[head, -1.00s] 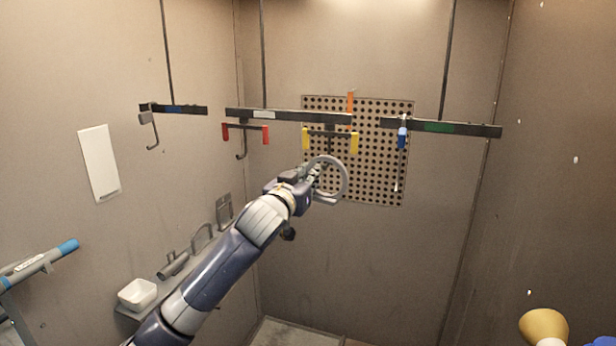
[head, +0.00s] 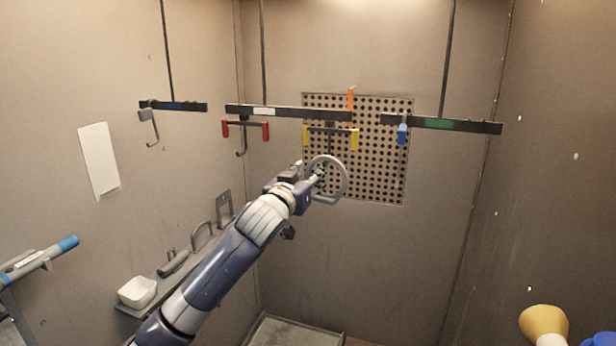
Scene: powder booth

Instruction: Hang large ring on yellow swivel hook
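The large ring (head: 343,178) is grey and held upright by my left gripper (head: 316,180), at the middle of the head view. The fingers meet the ring's left side, though the grip is partly hidden by the wrist. The yellow swivel hook (head: 331,130) hangs from the middle bar, with a yellow grip at each end and a dark stem below its centre. The ring's top is just below the hook in the picture; the hook's lower end is hidden or blends with the ring, and I cannot tell whether they touch. My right gripper is not in view.
A red-ended hook (head: 245,128) hangs left of the yellow one on the same middle bar (head: 288,113). A blue hook (head: 402,133) hangs on the right bar. A ledge at lower left holds a white bowl (head: 137,291) and grey parts. A perforated panel (head: 385,180) is behind.

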